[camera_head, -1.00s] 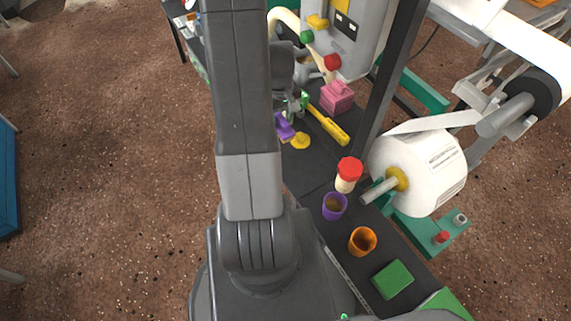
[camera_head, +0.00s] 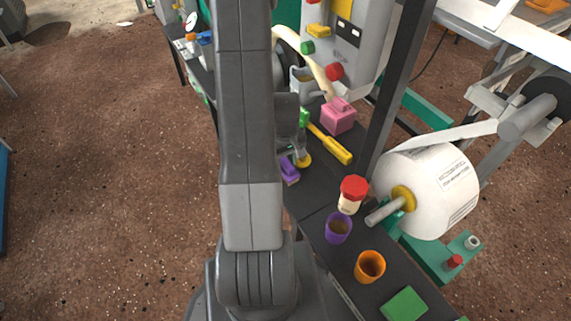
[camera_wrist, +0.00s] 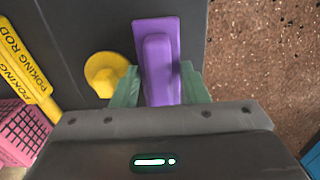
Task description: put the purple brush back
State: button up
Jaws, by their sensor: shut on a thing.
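The purple brush (camera_wrist: 150,30) is between the green fingertips of my gripper (camera_wrist: 158,88) in the wrist view, and my gripper is shut on it. Its long flat body points away from my gripper, over the dark bench top. In the head view the brush (camera_head: 289,172) shows just right of my arm, at the bench's left edge. My fingers are mostly hidden by my arm there. I cannot tell whether the brush touches the bench. A purple cup (camera_head: 338,228) stands on the bench, nearer to my base than the brush.
A yellow round piece (camera_wrist: 106,72) is close left of the brush. A yellow poking rod (camera_head: 330,145) and a pink basket (camera_head: 338,118) lie beyond. A red-capped bottle (camera_head: 352,194), an orange cup (camera_head: 370,266), a green block (camera_head: 404,304) and a paper roll (camera_head: 430,190) are at the right.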

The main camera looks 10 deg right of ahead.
aim_at(285, 161)
jog(key=shift+f, duration=0.15)
jog(key=shift+f, duration=0.15)
jog(key=o, duration=0.9)
notch_tip(285, 161, up, 12)
jog(key=p, duration=0.4)
jog(key=shift+r, duration=0.2)
jog(key=shift+f, duration=0.1)
notch_tip(285, 161, down, 13)
jog(key=b, duration=0.4)
jog(key=shift+b, duration=0.35)
jog(key=shift+r+p, duration=1.1)
jog(key=shift+r, duration=1.35)
